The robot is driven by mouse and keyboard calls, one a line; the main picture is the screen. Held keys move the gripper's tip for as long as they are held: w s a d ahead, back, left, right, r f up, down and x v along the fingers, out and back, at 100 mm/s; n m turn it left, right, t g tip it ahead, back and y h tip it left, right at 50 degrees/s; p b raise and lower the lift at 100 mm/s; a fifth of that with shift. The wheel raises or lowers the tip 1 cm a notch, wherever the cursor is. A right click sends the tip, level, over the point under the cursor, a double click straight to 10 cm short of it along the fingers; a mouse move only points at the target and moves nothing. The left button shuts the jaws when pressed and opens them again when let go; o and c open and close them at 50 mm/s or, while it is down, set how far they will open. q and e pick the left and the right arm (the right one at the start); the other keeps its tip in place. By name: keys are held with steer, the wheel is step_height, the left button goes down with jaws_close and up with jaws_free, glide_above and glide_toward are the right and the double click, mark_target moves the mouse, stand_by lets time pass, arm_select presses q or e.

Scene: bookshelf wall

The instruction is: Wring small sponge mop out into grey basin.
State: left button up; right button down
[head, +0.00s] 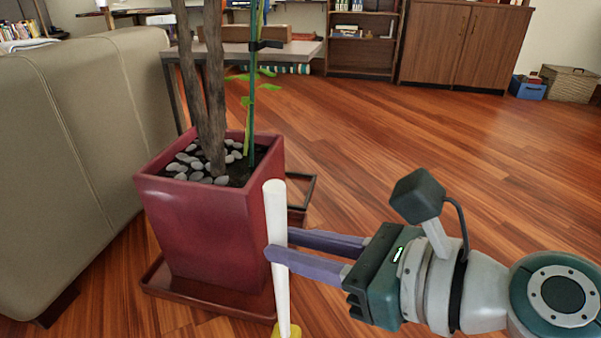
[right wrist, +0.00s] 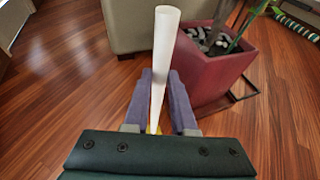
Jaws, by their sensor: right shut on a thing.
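The small sponge mop has a white handle (head: 279,235) that stands nearly upright in the head view, with a bit of its yellow head (head: 287,330) at the bottom edge. My right gripper (head: 273,249) is shut on the handle, in front of the red planter. In the right wrist view the handle (right wrist: 165,60) rises between the two purple fingers (right wrist: 165,90), with a little yellow low between them. Most of the mop head is out of frame or hidden. I see no grey basin in either view. My left gripper is not in view.
A red square planter (head: 210,232) with pebbles and trunks stands on a red saucer (head: 205,296), close behind the mop. A beige sofa (head: 85,150) is at the left. A grey table (head: 310,50), shelves and a cabinet (head: 465,45) stand behind. Wooden floor at the right is clear.

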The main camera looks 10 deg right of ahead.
arm_select(q)
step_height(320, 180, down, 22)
steer(key=b, duration=1.9)
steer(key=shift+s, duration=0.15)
arm_select(e)
steer(key=s+a+f, duration=0.1)
steer(key=a+f, duration=0.2)
steer(key=f, duration=2.1)
steer(key=shift+f, duration=0.25)
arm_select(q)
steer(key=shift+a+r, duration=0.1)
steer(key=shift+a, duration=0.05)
arm_select(e)
steer(key=shift+r, duration=0.1)
arm_select(q)
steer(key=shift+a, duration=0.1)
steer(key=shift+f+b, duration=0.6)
steer(key=shift+b, duration=0.1)
arm_select(e)
steer(key=shift+f, duration=0.75)
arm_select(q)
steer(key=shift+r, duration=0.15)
arm_select(e)
steer(key=shift+s, duration=0.1)
steer(key=shift+d+f, duration=0.1)
arm_select(q)
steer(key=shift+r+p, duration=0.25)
steer(key=shift+p, duration=0.15)
